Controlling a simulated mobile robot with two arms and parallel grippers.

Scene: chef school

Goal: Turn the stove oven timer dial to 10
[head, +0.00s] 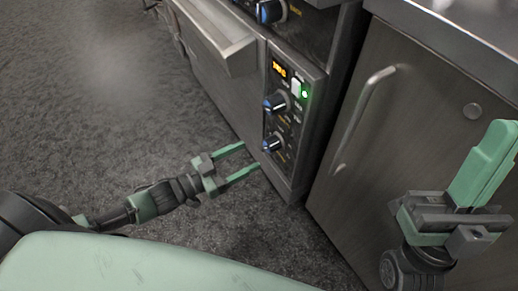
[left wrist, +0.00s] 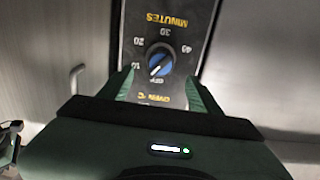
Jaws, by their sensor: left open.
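The timer dial (head: 272,142) is a blue and black knob, the lowest on the stove's dark control panel. In the left wrist view the dial (left wrist: 160,62) appears with upside-down lettering: MINUTES, OFF and numbers from 10 to 40 around it. A pale mark on its face points to the lower left, near OFF and 10. My left gripper (head: 251,156) is open and empty, its fingers pointing at the panel just short of the dial. In the left wrist view its fingertips (left wrist: 163,84) flank the area below the dial. No contact is visible. My right gripper (head: 490,145) is raised at the right, its fingers overlapping from this angle.
Above the timer dial are another blue knob (head: 275,101), a lit green switch (head: 302,90) and an orange display (head: 279,69). An oven handle (head: 230,45) juts out at upper left. A steel cabinet (head: 420,110) with a handle stands at right. Grey floor lies open at left.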

